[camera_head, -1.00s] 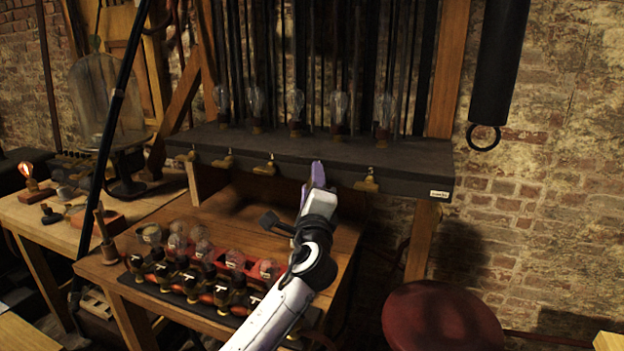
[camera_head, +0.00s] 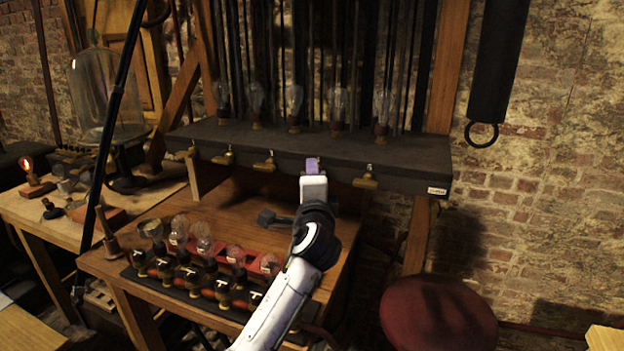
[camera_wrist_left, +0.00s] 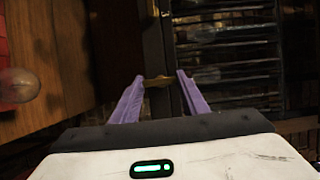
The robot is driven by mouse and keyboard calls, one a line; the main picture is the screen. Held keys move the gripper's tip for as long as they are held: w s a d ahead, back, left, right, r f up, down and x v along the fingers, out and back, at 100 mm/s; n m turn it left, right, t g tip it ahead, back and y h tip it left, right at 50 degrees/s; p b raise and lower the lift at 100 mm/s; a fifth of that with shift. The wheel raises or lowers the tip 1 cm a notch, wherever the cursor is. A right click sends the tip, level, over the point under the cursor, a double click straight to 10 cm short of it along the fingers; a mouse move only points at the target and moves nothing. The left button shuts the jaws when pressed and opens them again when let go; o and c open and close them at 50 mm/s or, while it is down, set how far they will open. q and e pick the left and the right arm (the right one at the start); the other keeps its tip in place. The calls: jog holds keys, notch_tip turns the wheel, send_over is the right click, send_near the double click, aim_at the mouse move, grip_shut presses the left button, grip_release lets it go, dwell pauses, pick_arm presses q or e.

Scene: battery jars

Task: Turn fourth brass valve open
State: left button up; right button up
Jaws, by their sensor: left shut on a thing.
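A row of brass valves runs along the front edge of the dark shelf (camera_head: 410,157). The first (camera_head: 185,153), second (camera_head: 223,158), third (camera_head: 265,165) and fifth (camera_head: 366,180) show in the head view. The fourth brass valve is hidden there behind my left gripper (camera_head: 312,164). In the left wrist view the fourth brass valve (camera_wrist_left: 157,82) lies across between the purple fingertips of my left gripper (camera_wrist_left: 160,77), which is shut on it. How far this valve is turned is unclear. My right gripper is out of view.
Several glass bulbs (camera_head: 294,100) stand on the shelf above the valves. A red round stool (camera_head: 438,315) stands at the lower right. A black cylinder with a ring (camera_head: 482,134) hangs at the right.

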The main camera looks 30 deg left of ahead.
pick_arm(q)
jog(key=o, duration=1.1)
jog(key=shift+c, duration=0.2)
jog(key=b+v, duration=0.1)
jog(key=v, duration=0.9)
jog(key=shift+s, duration=0.2)
